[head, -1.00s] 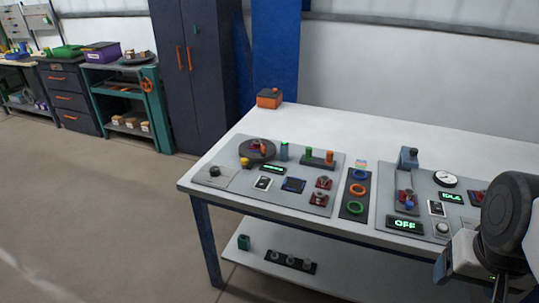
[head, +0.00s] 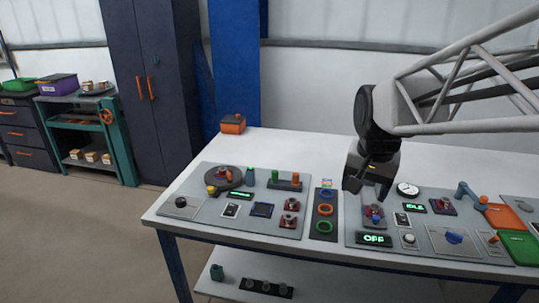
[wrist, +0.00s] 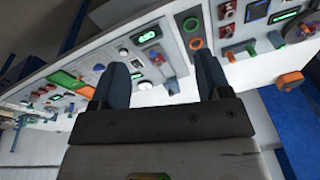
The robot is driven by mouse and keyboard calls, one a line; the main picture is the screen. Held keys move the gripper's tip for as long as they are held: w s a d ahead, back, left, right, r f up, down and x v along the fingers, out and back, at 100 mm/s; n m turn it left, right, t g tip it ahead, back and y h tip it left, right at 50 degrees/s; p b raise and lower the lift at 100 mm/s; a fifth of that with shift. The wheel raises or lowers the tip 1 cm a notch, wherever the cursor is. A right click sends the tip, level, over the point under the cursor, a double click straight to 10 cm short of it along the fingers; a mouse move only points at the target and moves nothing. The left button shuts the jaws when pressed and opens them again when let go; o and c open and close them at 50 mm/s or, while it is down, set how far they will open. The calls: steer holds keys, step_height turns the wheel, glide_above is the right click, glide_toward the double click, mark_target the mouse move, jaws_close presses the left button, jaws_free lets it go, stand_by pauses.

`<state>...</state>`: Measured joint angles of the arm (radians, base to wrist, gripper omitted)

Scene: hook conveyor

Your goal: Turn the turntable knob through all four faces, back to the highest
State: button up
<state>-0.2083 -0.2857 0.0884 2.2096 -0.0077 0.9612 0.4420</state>
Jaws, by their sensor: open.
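The turntable (head: 222,178) is a dark round disc on the left panel in the head view, with small red and orange parts on top. A yellow knob (head: 211,190) sits at its front left edge. A small green-lit display (head: 241,193) is just in front of it. My gripper (head: 356,188) hangs above the right panel, well to the right of the turntable. It points downward. In the wrist view my gripper (wrist: 162,72) shows two dark fingers spread wide with nothing between them. The turntable's faces are too small to read.
A dark strip with coloured rings (head: 325,209) lies between the panels. The right panel has an OFF display (head: 374,239) and a gauge (head: 408,189). An orange box (head: 233,123) stands at the back.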

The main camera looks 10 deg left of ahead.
steer(key=w+a+f+m, duration=0.1)
steer(key=w+a+m, duration=0.1)
steer(key=w+a, duration=1)
steer(key=m+g, duration=0.2)
steer(key=m, duration=0.2)
glide_above(180, 200)
step_height(180, 200, down, 24)
steer(key=shift+w+f, duration=0.1)
steer(key=shift+f, duration=0.1)
steer(key=shift+f, duration=0.15)
steer(key=shift+f, duration=3.75)
steer(key=shift+c, duration=0.2)
steer(key=c, duration=0.9)
